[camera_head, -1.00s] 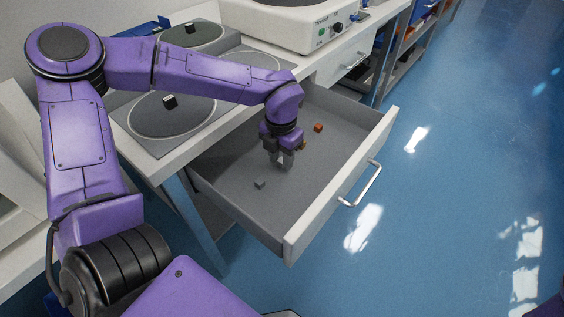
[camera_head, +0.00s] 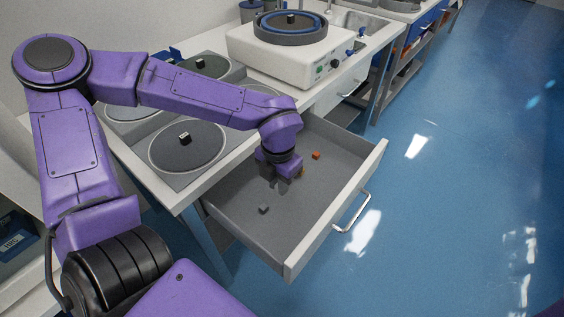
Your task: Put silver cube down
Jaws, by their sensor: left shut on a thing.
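My left gripper (camera_head: 284,178) points down inside the open grey drawer (camera_head: 300,225). It is shut on the silver cube, which is mostly hidden between the fingers. Whether the cube touches the drawer floor I cannot tell. A small grey cube (camera_head: 263,208) lies on the drawer floor, in front of and to the left of the gripper. An orange cube (camera_head: 316,156) lies behind and to the right. A brownish cube (camera_head: 303,172) lies close to the gripper, partly hidden. My right gripper is not in view.
The drawer's front panel with its handle (camera_head: 353,213) stands to the right. The bench at left carries round grey plates (camera_head: 188,160) with small dark cubes on them. A white machine (camera_head: 300,55) stands behind. The drawer's front floor area is clear.

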